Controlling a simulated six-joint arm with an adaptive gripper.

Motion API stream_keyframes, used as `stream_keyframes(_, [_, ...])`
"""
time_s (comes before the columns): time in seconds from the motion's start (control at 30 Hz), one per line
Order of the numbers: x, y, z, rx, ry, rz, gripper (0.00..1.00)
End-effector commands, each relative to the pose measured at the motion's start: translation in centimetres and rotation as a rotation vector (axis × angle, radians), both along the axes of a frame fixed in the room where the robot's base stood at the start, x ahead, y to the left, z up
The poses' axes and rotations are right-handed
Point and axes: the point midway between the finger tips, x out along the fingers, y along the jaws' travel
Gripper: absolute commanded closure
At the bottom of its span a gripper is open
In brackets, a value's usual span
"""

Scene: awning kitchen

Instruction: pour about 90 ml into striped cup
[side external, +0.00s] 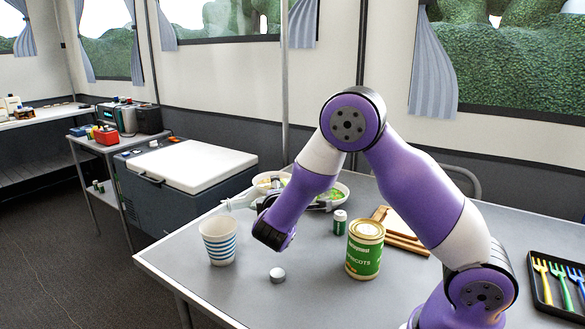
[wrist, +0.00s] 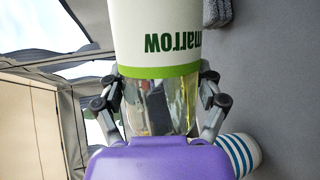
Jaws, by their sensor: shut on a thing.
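My gripper (wrist: 162,84) is shut on a container with a white label (wrist: 158,30), a green band and a clear part with yellowish contents. Its lettering appears upside down in the wrist view. In the side view a pale, clear end of the held container (side external: 238,202) points left, lying nearly level above the striped cup. The striped cup (side external: 218,240), white with blue bands, stands upright near the table's left edge. It also shows at lower right in the wrist view (wrist: 240,153). No stream of liquid can be made out, and the cup's contents cannot be read.
A green-labelled can (side external: 365,250), a small green jar (side external: 340,222) and wooden boards (side external: 405,232) stand farther right. A pale bowl (side external: 343,189) is behind my gripper. A black cutlery tray (side external: 540,290) lies at far right.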

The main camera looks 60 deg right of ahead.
Motion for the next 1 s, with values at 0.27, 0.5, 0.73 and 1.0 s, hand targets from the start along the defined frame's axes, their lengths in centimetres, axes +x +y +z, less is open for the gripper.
stream_keyframes(0.27, [0.1,0.1,0.5,-0.029,0.015,0.001,0.74])
stream_keyframes(0.5, [0.1,0.1,0.8,-0.052,0.027,0.001,0.74])
stream_keyframes(0.73, [0.1,0.2,1.1,-0.073,0.040,0.000,0.74])
stream_keyframes(1.0, [0.1,0.1,1.5,-0.098,0.055,0.001,0.74])
